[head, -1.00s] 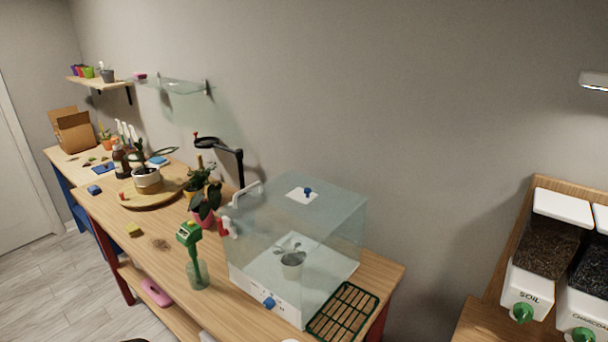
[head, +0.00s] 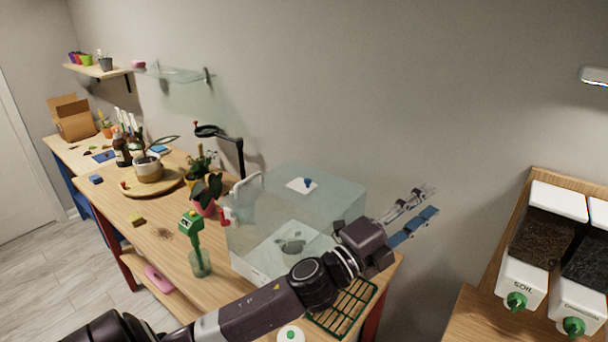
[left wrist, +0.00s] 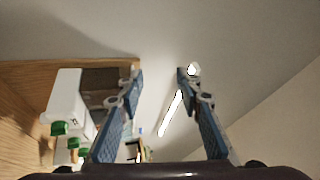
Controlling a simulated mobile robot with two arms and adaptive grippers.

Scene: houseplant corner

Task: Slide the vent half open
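The clear case (head: 270,190) stands on the wooden bench. On its top lies a small white plate with a blue knob, which looks like the vent (head: 302,185); I cannot tell how far it is open. My left arm crosses in front of the case and hides much of its front, including the lower blue knob. My left gripper (head: 426,204) is to the right of the case, apart from the vent, with its fingers spread and empty. In the left wrist view the open fingers (left wrist: 160,72) have nothing between them. My right gripper is not in view.
Soil dispensers (head: 525,285) are at far right. The air above the case is clear.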

